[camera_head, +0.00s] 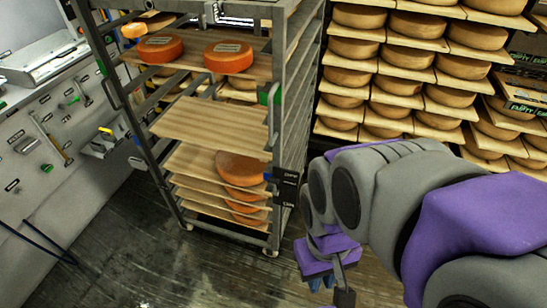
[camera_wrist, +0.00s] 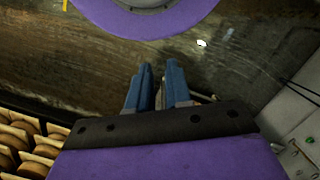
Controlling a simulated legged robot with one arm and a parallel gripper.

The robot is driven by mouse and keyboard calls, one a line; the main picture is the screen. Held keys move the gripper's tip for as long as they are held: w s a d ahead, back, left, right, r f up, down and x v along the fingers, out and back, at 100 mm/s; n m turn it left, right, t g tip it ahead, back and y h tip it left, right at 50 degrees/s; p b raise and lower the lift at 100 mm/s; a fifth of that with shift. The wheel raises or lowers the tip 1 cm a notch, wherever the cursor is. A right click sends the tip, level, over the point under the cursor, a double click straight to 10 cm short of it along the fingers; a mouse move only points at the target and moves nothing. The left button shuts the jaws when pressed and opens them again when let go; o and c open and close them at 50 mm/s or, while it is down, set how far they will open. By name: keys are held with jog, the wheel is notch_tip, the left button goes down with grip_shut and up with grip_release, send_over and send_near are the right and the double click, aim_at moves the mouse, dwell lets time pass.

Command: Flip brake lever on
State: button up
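The brake lever cannot be made out; a wheeled metal rack (camera_head: 168,178) stands left of centre in the head view, with a small caster (camera_head: 270,253) under its front right corner and another caster (camera_head: 188,227) at its left. At this size no lever shows on either wheel. My gripper (camera_head: 322,283) hangs below my purple and grey arm, low and to the right of the rack, apart from it. In the wrist view my gripper (camera_wrist: 158,66) shows two blue fingers with a narrow gap between them and nothing held. The wrist view shows floor beyond the fingers.
The rack holds wooden boards with orange cheese wheels (camera_head: 158,48). Shelves of cheese wheels (camera_head: 400,70) stand behind at right. A wall panel with hung tools (camera_head: 50,140) is at left. Dark open floor (camera_head: 130,260) lies in front of the rack.

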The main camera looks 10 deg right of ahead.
jog(key=w+a+r+n, duration=0.1)
jog(key=w, duration=0.3)
jog(key=w+a+r+n+y+p, duration=0.1)
jog(key=w+n, duration=0.1)
jog(key=w, duration=0.3)
jog(key=w+a+r+n+y, duration=0.1)
jog(key=w, duration=0.4)
jog(key=shift+w+a+r, duration=0.15)
jog(key=shift+w+a, duration=0.1)
jog(key=shift+a, duration=0.05)
grip_shut()
jog(key=w+d+f+n+y+p, duration=0.1)
jog(key=w+d+f+n+y, duration=0.15)
jog(key=w, duration=0.95)
jog(key=w+d+f+n+y+p, duration=0.1)
jog(key=w+d+f+n+p, duration=0.2)
jog(key=w, duration=0.9)
jog(key=w+d+f+t, duration=0.1)
jog(key=w+d+f, duration=0.5)
jog(key=f, duration=0.5)
jog(key=shift+w+d+n, duration=0.15)
jog(key=shift+d+n, duration=0.3)
jog(key=shift+d, duration=0.7)
